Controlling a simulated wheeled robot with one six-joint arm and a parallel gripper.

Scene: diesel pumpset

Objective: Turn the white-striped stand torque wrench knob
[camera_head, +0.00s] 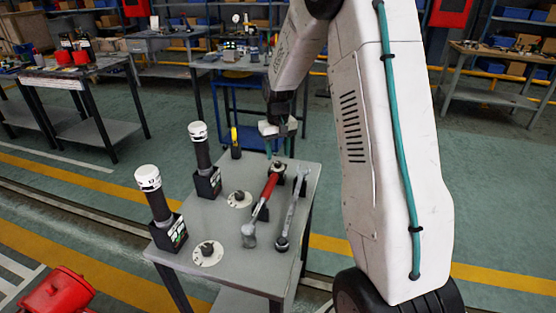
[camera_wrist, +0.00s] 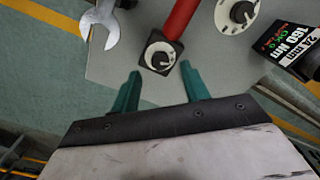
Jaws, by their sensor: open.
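A red torque wrench (camera_head: 268,190) lies on the grey table, its far end at a dark stand. In the wrist view its red handle (camera_wrist: 181,17) meets a dark square plate with a round knob (camera_wrist: 160,57) on a white ring. A small light mark shows on the knob. My gripper (camera_head: 279,143) is above the table's far edge. In the wrist view its teal fingers (camera_wrist: 159,70) are apart and empty, with the knob just beyond and between the tips. I cannot tell the remaining height above it. My arm hides part of the head view.
Two dial knobs (camera_head: 208,252) (camera_head: 240,198) on white discs sit on the table (camera_head: 218,222). Two black stands (camera_head: 168,232) (camera_head: 208,183) hold upright white-topped tools at the left. A silver wrench (camera_head: 292,212) lies right of the red one. A yellow-and-black item (camera_head: 235,143) stands at the far edge.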

